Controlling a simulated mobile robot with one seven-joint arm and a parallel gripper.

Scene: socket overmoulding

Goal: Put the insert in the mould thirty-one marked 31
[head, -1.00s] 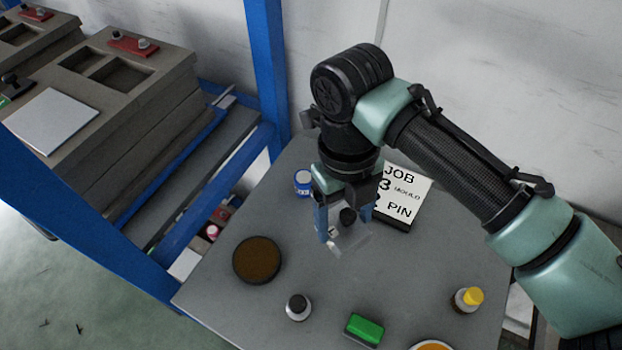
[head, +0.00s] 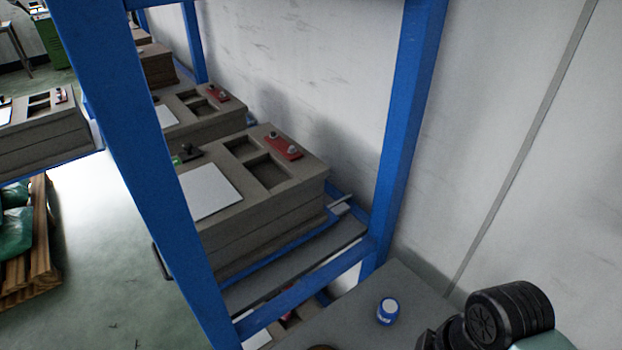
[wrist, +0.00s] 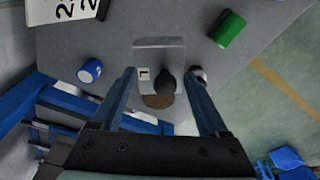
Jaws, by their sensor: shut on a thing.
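In the wrist view my gripper (wrist: 160,78) is shut on the insert (wrist: 158,51), a grey plate-like piece with a small white mark and a black knob. It is held above the grey table. The head view shows only a black arm joint of mine at the lower right; the gripper and insert are outside it. In the head view a grey mould block (head: 245,232) sits on the blue rack, with two rectangular pockets, a red strip and a blank-looking pale plate on top. More similar moulds (head: 185,120) stand behind it. I cannot read the number 31 on any mould.
Blue rack posts (head: 402,120) stand on either side of the near mould. A blue-and-white pot (head: 388,311) is on the table in front. The wrist view shows a green block (wrist: 229,29), a white sign (wrist: 65,10) and a brown round thing (wrist: 158,101).

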